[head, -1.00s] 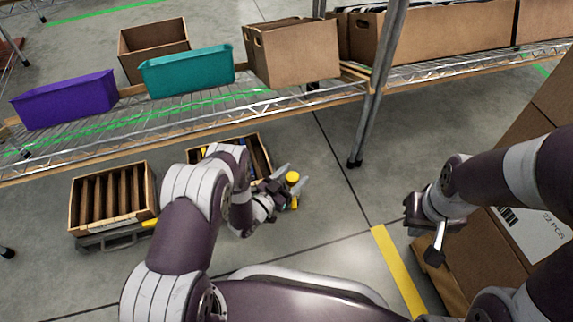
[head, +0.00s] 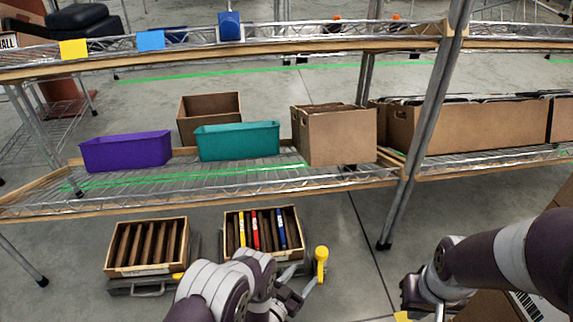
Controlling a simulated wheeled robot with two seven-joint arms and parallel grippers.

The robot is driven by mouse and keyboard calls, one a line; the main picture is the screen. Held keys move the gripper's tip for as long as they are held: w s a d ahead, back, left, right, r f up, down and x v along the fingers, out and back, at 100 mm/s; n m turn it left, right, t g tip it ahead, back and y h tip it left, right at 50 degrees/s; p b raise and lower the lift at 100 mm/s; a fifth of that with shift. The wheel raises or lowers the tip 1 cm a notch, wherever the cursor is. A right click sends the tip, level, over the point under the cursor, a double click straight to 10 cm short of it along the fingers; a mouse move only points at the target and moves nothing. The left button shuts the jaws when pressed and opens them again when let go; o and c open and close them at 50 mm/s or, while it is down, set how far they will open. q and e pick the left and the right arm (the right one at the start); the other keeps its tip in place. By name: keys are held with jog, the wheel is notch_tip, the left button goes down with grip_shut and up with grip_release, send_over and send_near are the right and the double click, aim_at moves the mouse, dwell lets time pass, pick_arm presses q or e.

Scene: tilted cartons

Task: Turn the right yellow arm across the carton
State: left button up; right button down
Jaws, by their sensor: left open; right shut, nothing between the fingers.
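The right yellow arm (head: 321,262) stands upright beside the front right corner of the right carton (head: 263,259), with a rounded yellow top. The carton is tilted in its holder and holds dark, yellow, red and blue upright items. My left gripper (head: 308,287) is open close to the yellow arm, just left of and below its top. Whether the fingers touch it cannot be told. My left forearm hides the holder's lower front. My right gripper (head: 412,306) is shut and empty at the lower right, away from the carton.
A second tilted carton (head: 145,270) with dark dividers stands to the left, with a small yellow part (head: 179,276) at its right. The wire shelf (head: 240,178) above carries a purple bin (head: 126,153), a teal bin (head: 238,142) and cardboard boxes. A shelf post (head: 425,125) stands right of the carton.

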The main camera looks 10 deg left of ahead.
pick_arm(q)
jog(key=w+a+r+g+y+p, duration=0.1)
jog(key=w+r+p, duration=0.1)
jog(key=r+p, duration=0.5)
jog(key=w+a+r+n+g+y+p, duration=0.1)
jog(key=r+p, duration=0.6)
jog(key=r, duration=0.7)
jog(key=w+a+r+g+y+p, duration=0.3)
jog(key=w+r+p, duration=0.2)
jog(key=r, duration=0.6)
jog(key=p, duration=0.2)
jog(key=shift+r+p, duration=0.15)
jog(key=shift+p, duration=0.15)
jog(key=shift+a, duration=0.1)
